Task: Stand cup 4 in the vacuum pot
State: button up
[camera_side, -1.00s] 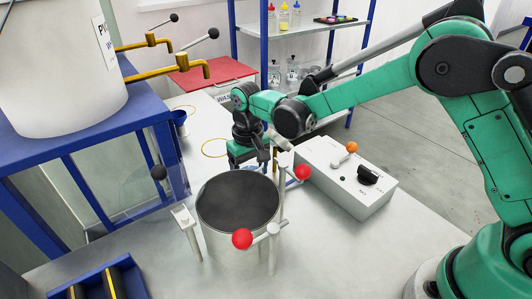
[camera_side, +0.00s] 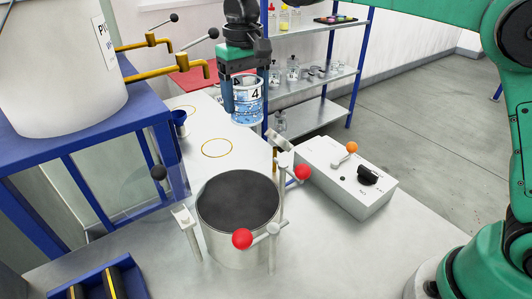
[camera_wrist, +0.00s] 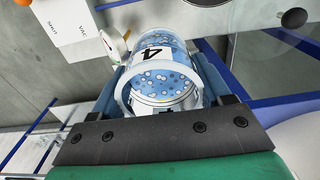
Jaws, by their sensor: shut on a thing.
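Cup 4 (camera_side: 247,101) is a clear cup with blue, spotted contents and a label reading 4. My gripper (camera_side: 243,97) is shut on it and holds it upright in the air, above and behind the pot. In the wrist view cup 4 (camera_wrist: 162,78) sits between the two blue fingers of my gripper (camera_wrist: 160,88). The vacuum pot (camera_side: 238,238) is a pale cylinder with a dark round top, standing on the bench below and nearer the camera. I cannot tell whether the dark top is a lid or the open inside.
Yellow rings (camera_side: 216,148) mark the bench behind. A blue stand (camera_side: 90,125) with a large white tank and brass taps (camera_side: 180,72) is at left.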

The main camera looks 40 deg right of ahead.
notch_tip(320, 180, up, 2)
jog(key=shift+r, duration=0.1)
jog(key=s+a+r, duration=0.2)
jog(key=s+a, duration=0.6)
jog(key=s, duration=0.1)
notch_tip(320, 180, down, 16)
jog(key=shift+d, duration=0.1)
jog(key=shift+f, duration=2.15)
jog(key=shift+f, duration=0.1)
jog(key=o, duration=1.3)
